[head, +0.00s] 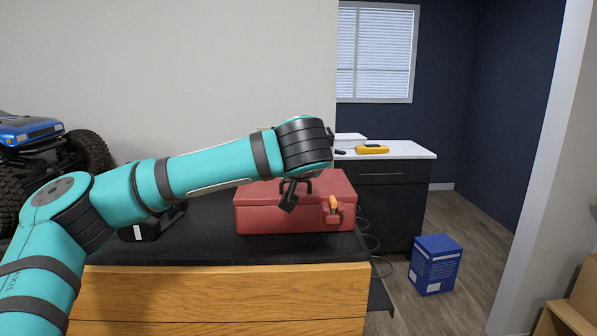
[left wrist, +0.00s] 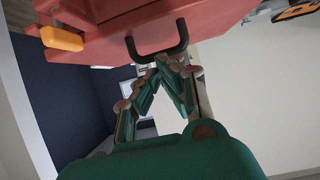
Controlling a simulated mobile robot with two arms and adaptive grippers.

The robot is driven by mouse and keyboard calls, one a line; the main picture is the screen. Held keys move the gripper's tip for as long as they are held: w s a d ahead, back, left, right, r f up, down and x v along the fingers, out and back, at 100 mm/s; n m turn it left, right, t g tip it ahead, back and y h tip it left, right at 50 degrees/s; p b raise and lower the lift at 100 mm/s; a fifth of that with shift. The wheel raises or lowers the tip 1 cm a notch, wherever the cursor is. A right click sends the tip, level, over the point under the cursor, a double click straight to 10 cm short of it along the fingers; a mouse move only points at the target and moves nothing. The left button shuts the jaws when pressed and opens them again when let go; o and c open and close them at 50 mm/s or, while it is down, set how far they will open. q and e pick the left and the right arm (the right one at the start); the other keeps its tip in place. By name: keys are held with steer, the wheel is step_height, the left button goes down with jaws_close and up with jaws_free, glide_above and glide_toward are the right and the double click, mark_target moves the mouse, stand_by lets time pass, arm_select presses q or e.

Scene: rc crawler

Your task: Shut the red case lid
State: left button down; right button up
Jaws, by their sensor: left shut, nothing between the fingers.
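The red case (head: 262,213) sits on the black-topped cabinet (head: 200,248), and its lid looks down. Whether the lid is fully closed I cannot tell. An orange latch (head: 333,207) shows at the front right; it also shows in the left wrist view (left wrist: 62,38). My left gripper (head: 288,197) is shut and empty at the front of the case, by the black handle (left wrist: 158,52). In the left wrist view, the fingertips (left wrist: 163,66) are close to the handle; contact is unclear. My left arm hides part of the case's top. My right gripper is not in view.
A blue toy truck with big black tyres (head: 40,140) stands at the left. A black device (head: 150,222) lies left of the case. Cables hang at the cabinet's right edge. A blue box (head: 434,265) stands on the floor. A yellow tool (head: 371,149) lies on the back counter.

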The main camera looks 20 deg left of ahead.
arm_select(q)
step_height(320, 180, up, 5)
steer(key=p, duration=0.3)
steer(key=s+d+f+b, duration=0.3)
steer(key=s+f, duration=0.3)
steer(key=f, duration=0.3)
steer(key=shift+s+b, duration=0.3)
steer(key=shift+b, duration=0.2)
